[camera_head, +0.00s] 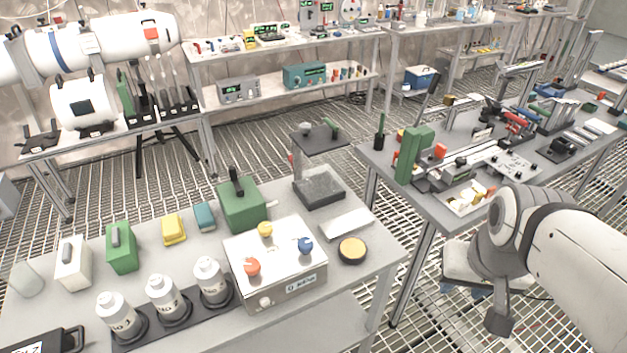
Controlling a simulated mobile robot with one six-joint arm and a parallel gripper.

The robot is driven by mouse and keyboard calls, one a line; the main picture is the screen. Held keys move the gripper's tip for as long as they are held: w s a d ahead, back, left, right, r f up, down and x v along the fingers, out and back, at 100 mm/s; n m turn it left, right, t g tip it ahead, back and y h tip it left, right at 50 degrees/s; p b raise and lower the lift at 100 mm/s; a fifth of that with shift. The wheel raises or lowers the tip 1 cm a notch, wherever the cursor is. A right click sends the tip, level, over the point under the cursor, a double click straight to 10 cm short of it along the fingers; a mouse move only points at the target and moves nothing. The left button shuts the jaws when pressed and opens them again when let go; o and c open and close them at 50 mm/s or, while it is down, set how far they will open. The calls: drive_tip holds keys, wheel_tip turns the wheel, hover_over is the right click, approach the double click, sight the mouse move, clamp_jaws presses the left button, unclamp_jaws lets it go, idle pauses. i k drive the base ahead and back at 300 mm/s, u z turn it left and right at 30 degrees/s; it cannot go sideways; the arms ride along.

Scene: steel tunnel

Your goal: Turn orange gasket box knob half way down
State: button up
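The gasket box (278,274) is a light metal box with a label on its front, on the near grey table. Its top carries a red-orange knob (252,267) at the front left, a yellow-orange knob (265,229) at the back and a blue knob (305,245) at the right. How far each knob is turned is too small to tell. My white arm comes in from the right edge. A dark end part, which looks like my gripper (499,318), hangs down right of the table, well apart from the box. Its fingers cannot be made out.
A black and yellow round piece (352,250) lies right of the box, a green box (241,204) stands behind it, and several white bottles (211,280) stand to its left. A second table (400,196) with clutter is behind my arm. A grated floor gap lies between the tables.

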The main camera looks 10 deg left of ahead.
sight(252, 266)
drive_tip(key=z, duration=0.35)
drive_tip(key=k, duration=1)
drive_tip(key=u, duration=0.55)
drive_tip(key=i, duration=1)
drive_tip(key=u, duration=0.1)
